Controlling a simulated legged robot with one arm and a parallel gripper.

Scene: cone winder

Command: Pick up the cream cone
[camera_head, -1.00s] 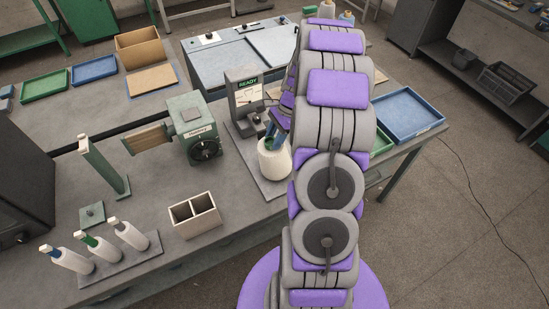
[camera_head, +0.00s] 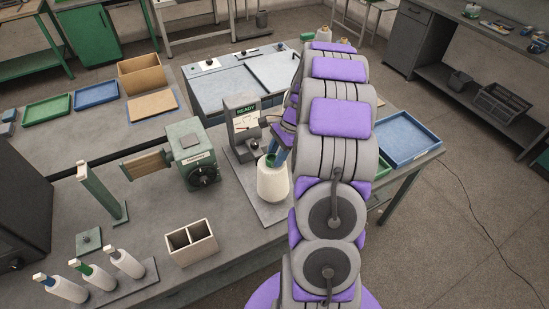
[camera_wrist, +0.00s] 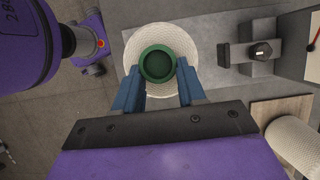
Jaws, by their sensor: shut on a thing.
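The cream cone (camera_head: 273,184) is upright at the grey plate (camera_head: 243,183) beside the gauge with the READY display. I cannot tell whether its base touches the plate. In the wrist view I look down on the cone (camera_wrist: 160,38) and its green top ring (camera_wrist: 157,64). My gripper (camera_wrist: 157,80) has its two blue fingers on either side of the green top, shut on the cone. In the head view my gripper (camera_head: 278,150) is at the cone's top, partly hidden by my arm.
The READY gauge (camera_head: 241,122) stands close behind the cone. A green winder (camera_head: 192,153) and a divided box (camera_head: 190,243) are to the left. Another pale textured cone (camera_wrist: 297,143) is at the wrist view's lower right.

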